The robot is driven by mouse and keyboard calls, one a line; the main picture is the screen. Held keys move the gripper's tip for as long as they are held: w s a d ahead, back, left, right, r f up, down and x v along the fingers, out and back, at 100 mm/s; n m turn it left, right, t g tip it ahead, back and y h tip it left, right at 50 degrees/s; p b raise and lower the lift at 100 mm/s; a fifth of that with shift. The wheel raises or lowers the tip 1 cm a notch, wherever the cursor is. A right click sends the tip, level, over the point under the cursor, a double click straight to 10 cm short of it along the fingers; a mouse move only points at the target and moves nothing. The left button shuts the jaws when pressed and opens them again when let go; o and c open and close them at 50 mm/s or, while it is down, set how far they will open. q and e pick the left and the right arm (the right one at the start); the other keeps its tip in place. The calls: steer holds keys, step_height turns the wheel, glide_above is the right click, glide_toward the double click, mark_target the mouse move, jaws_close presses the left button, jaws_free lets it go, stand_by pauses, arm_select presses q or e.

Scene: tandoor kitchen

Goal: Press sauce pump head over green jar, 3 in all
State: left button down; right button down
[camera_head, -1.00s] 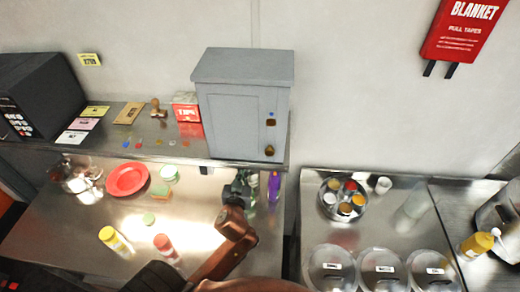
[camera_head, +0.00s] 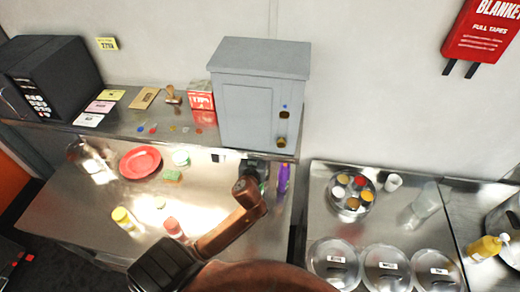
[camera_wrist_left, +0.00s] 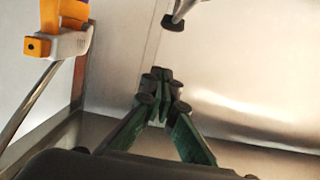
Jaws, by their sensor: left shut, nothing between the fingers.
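My left gripper (camera_head: 257,168) reaches in at the back of the steel counter, just under the shelf edge, and is partly hidden by my own brown arm. In the left wrist view its green fingers (camera_wrist_left: 160,85) are shut together with nothing between them. A thin metal spout with a dark tip (camera_wrist_left: 174,22) hangs just beyond the fingertips, apart from them; I cannot tell whether it belongs to the sauce pump. A small pale green-and-white jar (camera_head: 181,158) stands beside the red plate; I cannot tell if it is the green jar. My right gripper is not in view.
A purple bottle (camera_head: 283,178) stands right of the gripper; an orange-and-white nozzle (camera_wrist_left: 62,43) shows close by in the wrist view. Red plate (camera_head: 140,162), green sponge (camera_head: 173,175), yellow bottle (camera_head: 124,218) and red bottle (camera_head: 173,228) occupy the left counter. The grey cabinet (camera_head: 260,95) stands above.

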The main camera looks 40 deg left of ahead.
arm_select(q)
steer(key=shift+x, duration=1.05)
steer(key=shift+w+a+f, duration=0.1)
steer(key=shift+f, duration=0.5)
steer(key=shift+w+a+f, duration=0.1)
steer(key=shift+f, duration=0.5)
steer(key=shift+f+p, duration=0.3)
steer(key=shift+f, duration=0.6)
steer(key=shift+d, duration=0.1)
steer(key=shift+f, duration=0.1)
steer(key=shift+f+b, duration=0.95)
steer(key=shift+b, duration=0.1)
steer(key=shift+s, duration=0.1)
